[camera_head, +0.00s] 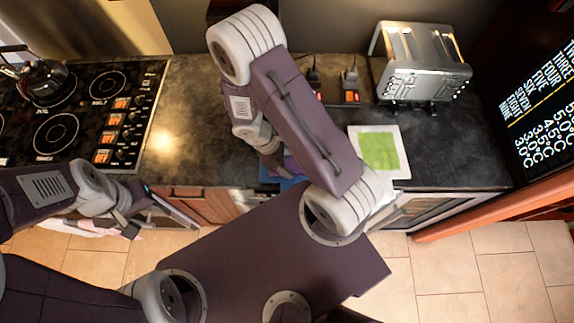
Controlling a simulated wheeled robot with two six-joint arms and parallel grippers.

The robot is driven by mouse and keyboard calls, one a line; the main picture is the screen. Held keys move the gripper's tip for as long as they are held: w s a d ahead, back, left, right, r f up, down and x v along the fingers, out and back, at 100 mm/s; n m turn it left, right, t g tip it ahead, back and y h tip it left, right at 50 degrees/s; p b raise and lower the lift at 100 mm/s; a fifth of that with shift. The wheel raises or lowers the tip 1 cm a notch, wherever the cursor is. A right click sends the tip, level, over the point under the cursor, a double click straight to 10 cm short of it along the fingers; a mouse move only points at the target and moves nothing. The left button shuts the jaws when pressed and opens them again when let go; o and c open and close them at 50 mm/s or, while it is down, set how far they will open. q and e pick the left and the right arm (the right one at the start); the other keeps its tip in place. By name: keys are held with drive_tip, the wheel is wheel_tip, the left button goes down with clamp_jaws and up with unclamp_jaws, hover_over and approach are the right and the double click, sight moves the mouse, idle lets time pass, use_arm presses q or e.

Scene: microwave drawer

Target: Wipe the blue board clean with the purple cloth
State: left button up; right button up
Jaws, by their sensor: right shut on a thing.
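The blue board (268,177) lies on the dark counter near its front edge. Only a small part shows, as my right arm covers most of it. The purple cloth (291,166) shows as a small patch at the board, under my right gripper. My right gripper (274,170) points down there and is shut on the cloth; its fingertips are mostly hidden. My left gripper (128,225) hangs in front of the stove, away from the board and cloth. Whether its jaws are apart is unclear.
A white board with a green square (380,151) lies to the right on the counter. A steel toaster (421,62) stands behind it. The stove (75,115) with a kettle (40,82) is at left. Counter between stove and my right arm is clear.

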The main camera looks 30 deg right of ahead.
drive_tip(key=shift+w+d+r+p, duration=0.1)
drive_tip(key=shift+w+d+p, duration=0.25)
drive_tip(key=shift+w, duration=0.15)
drive_tip(key=shift+w+d, duration=0.3)
drive_tip(key=shift+w, duration=0.15)
drive_tip(key=shift+w+d+p, duration=0.35)
drive_tip(key=shift+w+p, duration=0.05)
drive_tip(key=shift+w, duration=0.2)
drive_tip(key=shift+w+d, duration=0.15)
drive_tip(key=shift+w, duration=0.1)
drive_tip(key=shift+w+d+p, duration=0.35)
drive_tip(key=shift+w, duration=0.25)
drive_tip(key=shift+w+d, duration=0.3)
drive_tip(key=shift+w, duration=0.2)
drive_tip(key=shift+w+d+p, duration=0.35)
drive_tip(key=shift+w+p, duration=0.1)
drive_tip(key=shift+w, duration=0.15)
drive_tip(key=shift+w+d, duration=0.2)
drive_tip(key=shift+w, duration=0.1)
drive_tip(key=shift+w+d, duration=0.45)
drive_tip(key=shift+w, duration=0.3)
drive_tip(key=shift+w+d, duration=0.3)
drive_tip(key=shift+w, duration=0.2)
drive_tip(key=shift+w+d, duration=0.25)
drive_tip(key=shift+w, duration=0.2)
drive_tip(key=shift+d, duration=0.1)
